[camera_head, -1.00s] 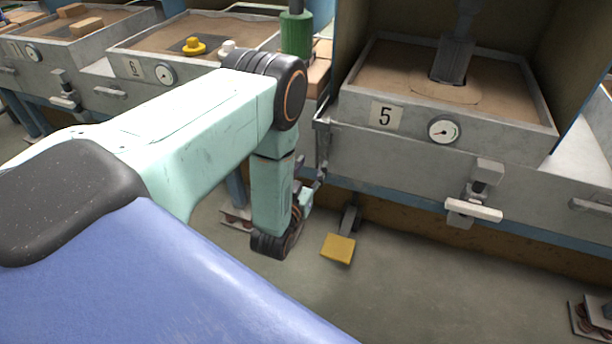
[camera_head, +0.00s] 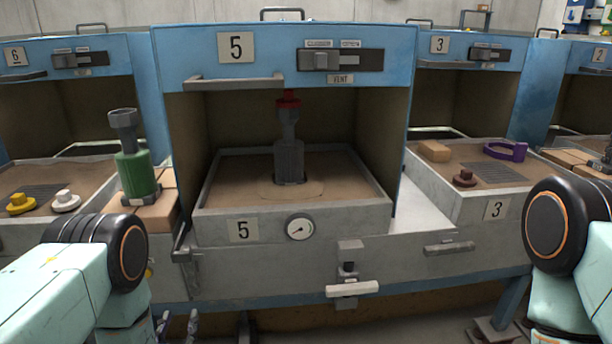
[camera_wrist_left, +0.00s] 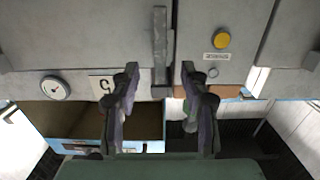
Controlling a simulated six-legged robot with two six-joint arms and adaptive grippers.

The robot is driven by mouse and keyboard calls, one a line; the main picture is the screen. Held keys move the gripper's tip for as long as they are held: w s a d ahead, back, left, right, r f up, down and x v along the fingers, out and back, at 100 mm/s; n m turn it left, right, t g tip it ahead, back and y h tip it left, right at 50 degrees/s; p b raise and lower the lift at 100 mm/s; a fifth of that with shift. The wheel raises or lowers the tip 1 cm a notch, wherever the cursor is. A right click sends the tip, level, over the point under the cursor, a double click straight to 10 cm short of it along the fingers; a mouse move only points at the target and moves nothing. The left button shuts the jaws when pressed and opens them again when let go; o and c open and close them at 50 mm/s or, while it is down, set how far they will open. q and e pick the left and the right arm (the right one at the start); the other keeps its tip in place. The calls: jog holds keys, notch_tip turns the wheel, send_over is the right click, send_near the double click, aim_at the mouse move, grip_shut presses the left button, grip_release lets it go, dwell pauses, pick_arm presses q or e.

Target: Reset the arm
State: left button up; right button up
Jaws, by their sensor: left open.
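My left arm comes in at the lower left of the head view, its elbow in front of the station left of oven 5. Part of my left gripper (camera_head: 178,328) shows at the bottom edge. In the left wrist view my left gripper (camera_wrist_left: 160,88) has its two fingers well apart with nothing between them. Beyond them is a grey cabinet front with a vertical bar handle (camera_wrist_left: 160,45), a gauge (camera_wrist_left: 55,88) and an upside-down number 5 plate. My right arm's elbow shows at the lower right of the head view; its gripper is out of view.
Blue oven 5 (camera_head: 235,47) stands ahead, holding a sand tray (camera_head: 225,190) with a grey, red-topped part (camera_head: 289,150). A green cylinder (camera_head: 136,172) stands on bricks to the left. A T-handle (camera_head: 352,289) juts from the front. Station 3 (camera_head: 440,190) is to the right.

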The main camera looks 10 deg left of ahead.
pick_arm(q)
jog(key=s+d+f+g+h+p, duration=0.1)
jog(key=s+d+f+g, duration=0.1)
jog(key=s+f+g, duration=0.3)
jog(key=s+d+f+m+g+h+p, duration=0.1)
jog(key=s+d+f+g, duration=0.1)
jog(key=s, duration=0.5)
jog(key=s+d+f+g+h+p, duration=0.1)
jog(key=s+d+f+g, duration=0.2)
jog(key=s, duration=0.4)
jog(key=s+d+r+m+g+h+p, duration=0.1)
jog(key=s+d+r+g+p, duration=0.2)
jog(key=s+r+g, duration=0.3)
jog(key=shift+s+r+g+p, duration=0.3)
jog(key=shift+s+r+p, duration=0.45)
jog(key=shift+s+r, duration=2)
